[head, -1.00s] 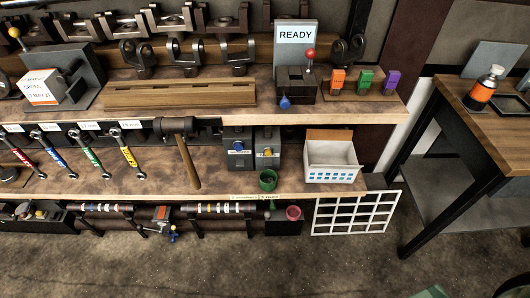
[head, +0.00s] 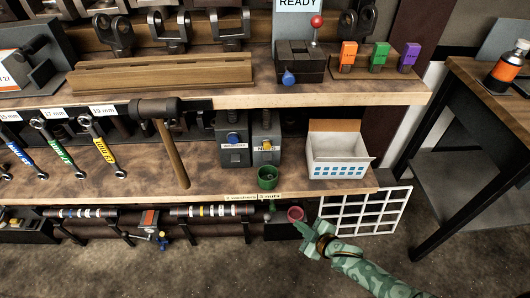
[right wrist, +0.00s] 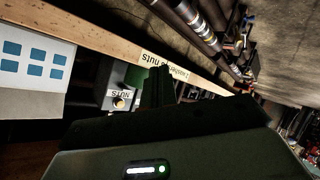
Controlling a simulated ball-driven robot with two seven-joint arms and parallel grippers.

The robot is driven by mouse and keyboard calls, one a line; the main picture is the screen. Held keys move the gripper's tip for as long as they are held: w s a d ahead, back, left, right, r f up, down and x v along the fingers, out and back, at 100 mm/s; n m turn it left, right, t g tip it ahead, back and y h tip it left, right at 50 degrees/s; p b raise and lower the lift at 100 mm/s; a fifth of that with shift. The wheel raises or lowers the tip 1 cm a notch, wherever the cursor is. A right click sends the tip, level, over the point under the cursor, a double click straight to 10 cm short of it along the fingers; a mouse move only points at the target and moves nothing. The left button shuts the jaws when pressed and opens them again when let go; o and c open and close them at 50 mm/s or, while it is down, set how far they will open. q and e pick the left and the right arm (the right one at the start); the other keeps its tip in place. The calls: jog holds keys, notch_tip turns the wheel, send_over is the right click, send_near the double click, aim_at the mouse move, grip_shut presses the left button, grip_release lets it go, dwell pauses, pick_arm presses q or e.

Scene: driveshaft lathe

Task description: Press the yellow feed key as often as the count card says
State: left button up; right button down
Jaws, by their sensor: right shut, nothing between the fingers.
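The yellow feed key (head: 267,145) is on the front of the right grey feeder box (head: 264,133), labelled NUTS, on the lower shelf. The key also shows in the right wrist view (right wrist: 118,104). The count card (head: 253,197) on the shelf's front edge seems to read 2 washers, 3 nuts. It appears upside down in the right wrist view (right wrist: 165,68). My green right gripper (head: 301,229) is shut and empty, in front of and below the shelf edge, apart from the key. My left gripper is not in view.
A blue-key feeder (head: 233,140) stands left of the yellow-key one. A green cup (head: 267,177) stands before the feeders. A white bin (head: 337,155) is to the right, a white grid (head: 365,210) below it. A red cup (head: 295,213) sits below the shelf.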

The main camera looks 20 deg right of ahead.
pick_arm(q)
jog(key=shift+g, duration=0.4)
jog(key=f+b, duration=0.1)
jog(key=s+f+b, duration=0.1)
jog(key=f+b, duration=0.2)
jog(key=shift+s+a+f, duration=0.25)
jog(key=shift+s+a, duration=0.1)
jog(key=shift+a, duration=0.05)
pick_arm(e)
jog(key=w+a+r+n+t+y, duration=0.1)
jog(key=w+a+r+n+y, duration=0.1)
jog(key=w+r, duration=0.4)
jog(key=w+a+r+n+t+y, duration=0.2)
jog(key=w+a+r+n+y, duration=0.1)
jog(key=w+r, duration=0.3)
jog(key=shift+a+n, duration=0.15)
jog(key=shift+n, duration=0.15)
pick_arm(q)
jog(key=shift+b, duration=0.3)
pick_arm(e)
jog(key=shift+r, duration=0.1)
